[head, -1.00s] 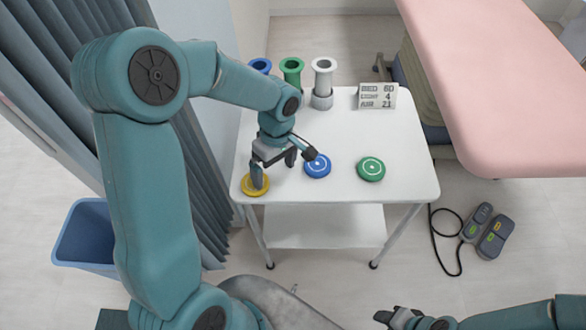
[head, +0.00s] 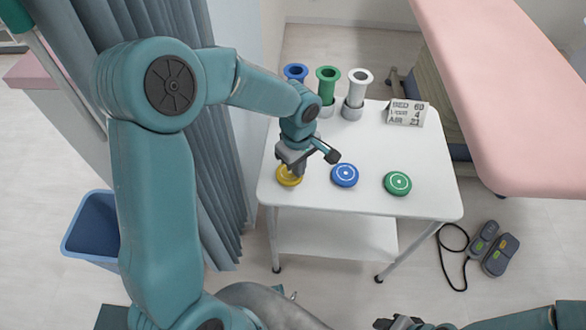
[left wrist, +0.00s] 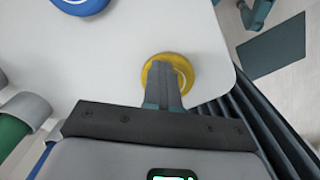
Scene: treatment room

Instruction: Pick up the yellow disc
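The yellow disc (head: 287,178) is at the front left corner of the white table, partly hidden by my left gripper (head: 297,168). In the left wrist view the disc (left wrist: 150,72) lies under the fingertips (left wrist: 166,72), which are close together over its middle. The left gripper looks shut on the disc's middle. The disc seems slightly off its former spot; I cannot tell clearly whether a gap separates it from the table. My right gripper (head: 395,322) is at the bottom edge, partly cut off, and its finger opening is unclear.
On the white table (head: 370,160) lie a blue disc (head: 344,175) and a green disc (head: 397,183). A pink bed (head: 510,100) is at right.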

